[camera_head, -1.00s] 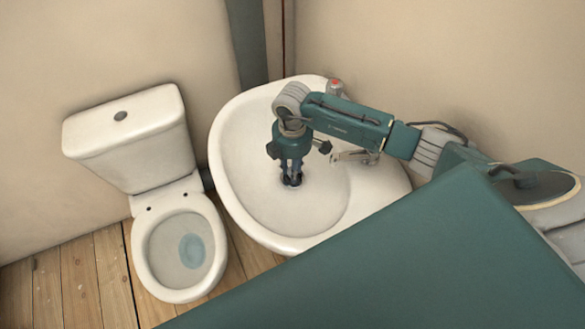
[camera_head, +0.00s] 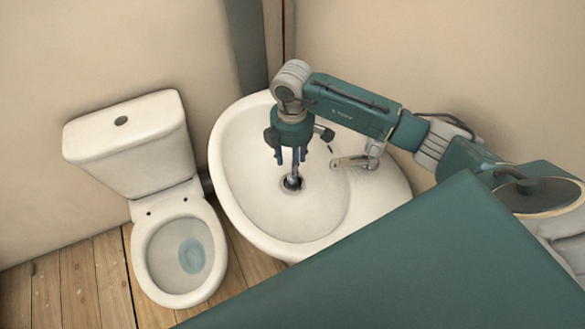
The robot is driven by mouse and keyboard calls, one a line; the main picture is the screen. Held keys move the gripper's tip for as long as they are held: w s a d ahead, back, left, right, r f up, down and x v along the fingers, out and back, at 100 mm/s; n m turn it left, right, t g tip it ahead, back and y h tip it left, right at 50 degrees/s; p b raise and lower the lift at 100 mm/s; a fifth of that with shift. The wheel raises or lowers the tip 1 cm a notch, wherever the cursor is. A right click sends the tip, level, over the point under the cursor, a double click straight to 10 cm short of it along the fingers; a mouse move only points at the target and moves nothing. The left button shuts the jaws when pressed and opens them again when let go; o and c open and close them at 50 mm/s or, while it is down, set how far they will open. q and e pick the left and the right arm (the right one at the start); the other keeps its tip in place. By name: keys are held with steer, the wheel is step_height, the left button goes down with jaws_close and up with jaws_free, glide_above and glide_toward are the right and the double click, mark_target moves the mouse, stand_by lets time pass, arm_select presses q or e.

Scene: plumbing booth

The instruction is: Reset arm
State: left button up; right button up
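My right gripper (camera_head: 292,158) hangs pointing down over the basin of the white sink (camera_head: 240,190), its arm reaching in from the right. Its dark fingers stand apart. A slim grey piece (camera_head: 296,170) shows between and below them, above the sink drain (camera_head: 292,184); I cannot tell whether it belongs to the gripper or stands in the drain. My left gripper is not in view.
A metal faucet (camera_head: 352,162) sits on the sink's right side, close to my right forearm. A white toilet (camera_head: 140,225) stands to the left on the wooden floor (camera_head: 80,285). Beige walls (camera_head: 440,60) close in behind.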

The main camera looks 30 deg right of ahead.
steer(key=shift+r, duration=0.4)
